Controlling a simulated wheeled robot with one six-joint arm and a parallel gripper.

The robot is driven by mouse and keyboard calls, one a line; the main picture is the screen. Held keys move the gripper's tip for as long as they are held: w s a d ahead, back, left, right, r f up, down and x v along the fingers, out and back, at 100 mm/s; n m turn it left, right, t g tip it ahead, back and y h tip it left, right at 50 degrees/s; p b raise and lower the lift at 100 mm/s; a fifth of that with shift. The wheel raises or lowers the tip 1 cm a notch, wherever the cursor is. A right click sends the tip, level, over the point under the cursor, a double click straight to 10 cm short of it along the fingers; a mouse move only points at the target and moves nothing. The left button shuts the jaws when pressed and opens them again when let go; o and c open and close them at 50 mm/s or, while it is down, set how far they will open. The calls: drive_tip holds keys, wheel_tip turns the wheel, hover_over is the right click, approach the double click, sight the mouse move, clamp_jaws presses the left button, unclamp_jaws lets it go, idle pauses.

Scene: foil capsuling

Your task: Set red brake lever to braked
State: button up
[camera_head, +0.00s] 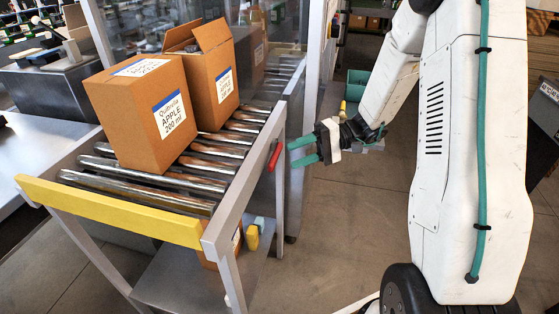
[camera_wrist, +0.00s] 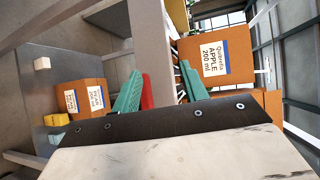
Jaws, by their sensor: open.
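The red brake lever (camera_head: 274,157) is a short red bar on the side of the roller conveyor's grey frame, leaning slightly from vertical. My gripper (camera_head: 293,152) is open just to the right of it, its two green fingers pointing left towards it. In the wrist view, the red lever (camera_wrist: 147,92) shows between the fingers of my gripper (camera_wrist: 161,67), close beside the left finger. I cannot tell whether that finger touches it. The lower part of the lever is hidden there by the gripper body.
Two cardboard boxes, one closed (camera_head: 140,115) and one with open flaps (camera_head: 207,80), stand on the rollers (camera_head: 135,187). A yellow bar (camera_head: 110,212) crosses the conveyor's near end. A lower shelf (camera_head: 185,280) is below. The floor (camera_head: 350,215) right of the conveyor is clear.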

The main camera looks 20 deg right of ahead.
sight(277, 161)
drive_tip(key=w+d+f+m+t+y, duration=0.2)
drive_tip(key=w+d+f+t, duration=0.2)
drive_tip(key=f, duration=0.2)
drive_tip(key=x, duration=0.7)
drive_tip(key=shift+a+r, duration=0.1)
drive_tip(key=shift+a, duration=0.3)
drive_tip(key=shift+h, duration=0.3)
clamp_jaws()
